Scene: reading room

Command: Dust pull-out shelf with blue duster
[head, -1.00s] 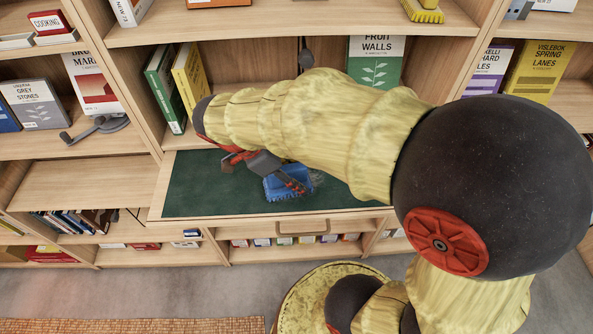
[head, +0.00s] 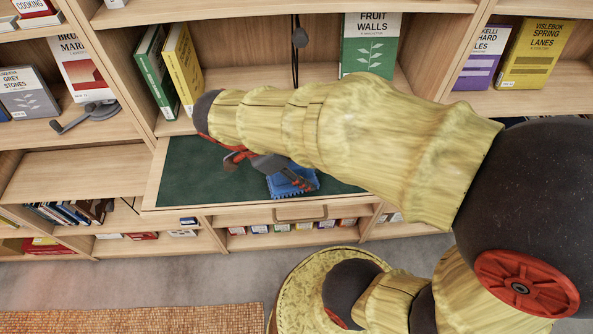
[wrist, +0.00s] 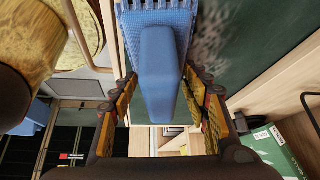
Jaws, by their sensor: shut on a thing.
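The pull-out shelf, a green panel with a pale wood rim (head: 205,182), is extended from the bookcase, and its right part is behind my arm. The blue duster (head: 293,182) is at the shelf's front middle, low over or on the green surface; contact cannot be told. My gripper (head: 288,176) is shut on the duster's handle. In the wrist view, my fingers (wrist: 158,88) flank the blue handle (wrist: 160,60), with the bristly head at the top of the picture. A grey dust patch (wrist: 208,35) shows on the green panel (wrist: 265,50) beside the duster.
Green and yellow books (head: 183,70) stand in the bay behind the shelf at left. A green-and-white book (head: 369,45) stands there farther right, and a dark hanging thing (head: 300,38) is between them. A drawer handle (head: 300,213) is below the shelf front. The panel's left half is clear.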

